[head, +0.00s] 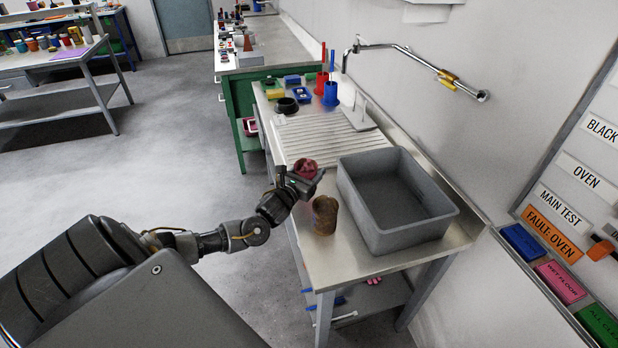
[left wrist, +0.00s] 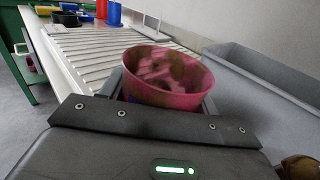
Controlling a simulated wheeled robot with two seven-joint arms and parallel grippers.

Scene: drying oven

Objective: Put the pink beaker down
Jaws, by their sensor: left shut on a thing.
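The pink beaker (head: 306,167) has dark, brownish stains and is held in my left gripper (head: 303,182) at the left side of the sink bench. In the left wrist view the pink beaker (left wrist: 165,78) stands roughly upright between the fingers, its open rim facing up and its lower part hidden by the gripper. My left gripper is shut on it. Whether the beaker's base touches the bench cannot be told. My right gripper is not in view.
A brown beaker (head: 325,214) stands on the steel bench (head: 345,262) near the grey basin (head: 450,212). The ribbed drainboard (head: 310,135) lies behind the pink beaker and is mostly clear. Red and blue holders (head: 330,93) stand at its far end.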

